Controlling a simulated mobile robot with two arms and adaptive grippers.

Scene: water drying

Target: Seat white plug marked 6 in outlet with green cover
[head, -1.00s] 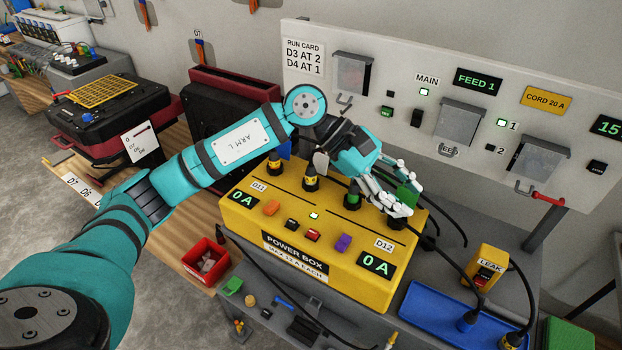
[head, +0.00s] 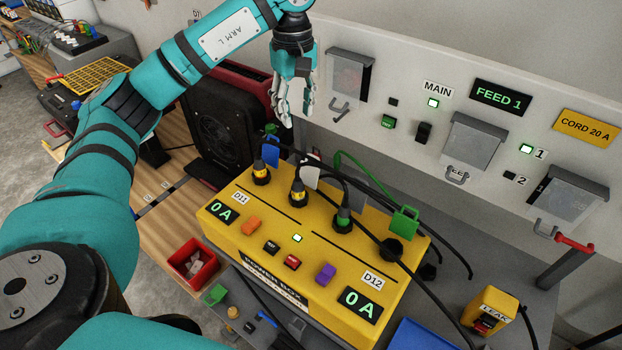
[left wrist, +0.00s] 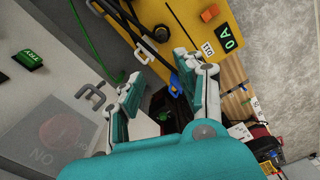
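The yellow power box (head: 225,238) stands on the grey bench. A green cover (head: 405,222) stands raised at its right end. Beside that cover is a black plug-like piece (head: 392,248), with a dark cable running away to the lower right; how deep it sits is unclear. I cannot make out a white plug or a number 6 on any plug. My left gripper (head: 293,113) hangs empty behind and above the box, away from the green cover. In the left wrist view its fingers (left wrist: 167,85) are apart with nothing between them. My right gripper is not in view.
Cables loop behind. The grey wall panel (head: 385,75) rises behind. A yellow LEAK unit (head: 489,310) stands at right.

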